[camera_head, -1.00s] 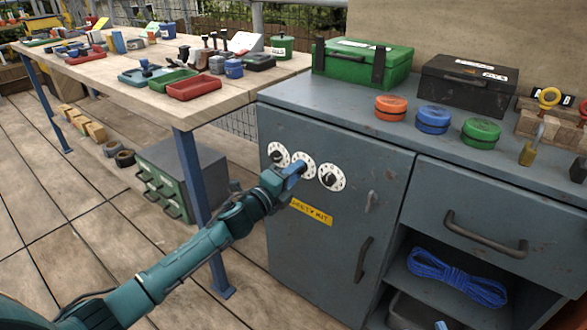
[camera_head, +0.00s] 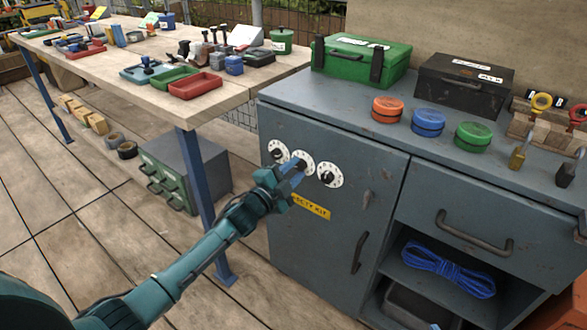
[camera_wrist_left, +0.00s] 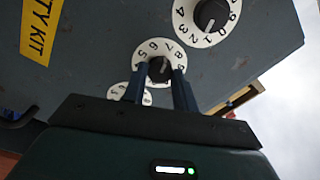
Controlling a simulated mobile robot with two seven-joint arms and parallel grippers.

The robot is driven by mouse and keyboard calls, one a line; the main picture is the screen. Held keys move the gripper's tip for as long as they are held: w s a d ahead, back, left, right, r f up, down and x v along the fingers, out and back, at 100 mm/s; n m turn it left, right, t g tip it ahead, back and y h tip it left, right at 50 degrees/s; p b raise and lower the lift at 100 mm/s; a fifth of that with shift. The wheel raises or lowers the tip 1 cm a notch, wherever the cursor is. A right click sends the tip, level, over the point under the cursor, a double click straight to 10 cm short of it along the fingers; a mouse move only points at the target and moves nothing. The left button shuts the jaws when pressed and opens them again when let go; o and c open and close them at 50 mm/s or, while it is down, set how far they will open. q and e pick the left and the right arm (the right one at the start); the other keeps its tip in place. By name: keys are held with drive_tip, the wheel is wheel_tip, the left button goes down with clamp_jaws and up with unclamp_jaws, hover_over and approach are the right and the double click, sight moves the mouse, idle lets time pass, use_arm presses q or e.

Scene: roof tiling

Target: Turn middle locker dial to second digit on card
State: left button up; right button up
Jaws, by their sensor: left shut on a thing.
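The grey locker door (camera_head: 300,250) carries three white numbered dials with black knobs. The middle dial (camera_head: 307,163) is partly covered by my left gripper (camera_head: 296,170). In the left wrist view, the middle dial (camera_wrist_left: 170,48) has its black knob (camera_wrist_left: 159,69) between the two blue fingers of my left gripper (camera_wrist_left: 158,82), which is shut on it. The left dial (camera_head: 278,150) and right dial (camera_head: 329,174) are uncovered in the head view. No card with readable digits shows. My right gripper is not in view.
A yellow label (camera_head: 310,206) and a door handle (camera_head: 360,253) lie below the dials. The locker top holds a green case (camera_head: 345,60), a black box (camera_head: 465,88) and coloured round tins. A workbench (camera_head: 130,75) with trays stands to the left.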

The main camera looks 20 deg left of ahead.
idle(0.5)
use_arm(q)
drive_tip(key=o, duration=1)
drive_tip(key=p+v, duration=0.2)
drive_tip(key=v, duration=1.1)
drive_tip(key=shift+a+p, duration=0.1)
drive_tip(key=shift+p, duration=0.2)
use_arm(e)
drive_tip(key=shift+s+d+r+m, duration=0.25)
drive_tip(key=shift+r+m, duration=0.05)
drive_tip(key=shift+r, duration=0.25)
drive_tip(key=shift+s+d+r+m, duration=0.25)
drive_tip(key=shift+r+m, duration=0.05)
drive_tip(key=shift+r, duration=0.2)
